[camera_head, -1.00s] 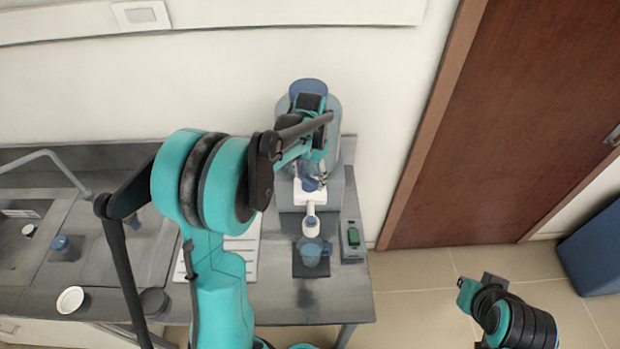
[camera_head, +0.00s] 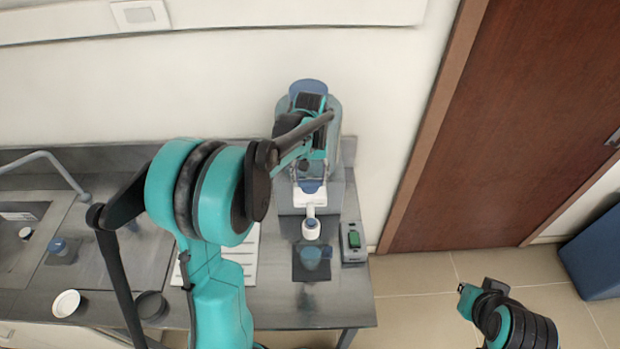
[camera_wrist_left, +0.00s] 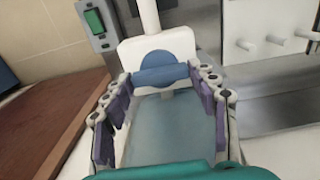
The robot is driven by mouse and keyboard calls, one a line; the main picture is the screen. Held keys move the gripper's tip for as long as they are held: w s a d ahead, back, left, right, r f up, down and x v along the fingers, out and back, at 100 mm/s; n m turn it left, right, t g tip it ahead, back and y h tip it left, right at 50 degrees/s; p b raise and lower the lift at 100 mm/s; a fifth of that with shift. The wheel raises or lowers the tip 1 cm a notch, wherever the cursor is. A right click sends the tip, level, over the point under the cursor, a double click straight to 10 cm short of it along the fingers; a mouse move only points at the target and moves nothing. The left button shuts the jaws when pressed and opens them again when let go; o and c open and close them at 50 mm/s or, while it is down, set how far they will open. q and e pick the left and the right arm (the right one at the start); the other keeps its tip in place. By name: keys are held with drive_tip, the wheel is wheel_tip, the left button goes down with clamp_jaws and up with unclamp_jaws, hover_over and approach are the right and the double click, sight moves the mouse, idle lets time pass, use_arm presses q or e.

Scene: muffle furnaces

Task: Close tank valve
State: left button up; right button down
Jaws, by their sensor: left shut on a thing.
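The tank (camera_head: 335,125) is a grey-blue cylinder against the wall, partly hidden behind my left wrist. The valve (camera_wrist_left: 162,76) is a blue handle on a white plate at the tank's front; its blue also shows in the head view (camera_head: 310,187) above a white spout (camera_head: 311,229). My left gripper (camera_wrist_left: 160,80) reaches in front of the tank, with one finger at each end of the blue handle, shut on it. In the head view the left fingers are mostly hidden by my wrist. My right arm shows at lower right; I see no fingers there.
A blue beaker (camera_head: 311,258) stands on a dark pad under the spout. A grey box with a green switch (camera_head: 353,240) is to its right. A brown door is at right.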

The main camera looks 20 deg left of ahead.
sight(310, 181)
idle(0.4)
use_arm(q)
drive_tip(key=o, duration=0.9)
wheel_tip(310, 181, up, 12)
idle(0.5)
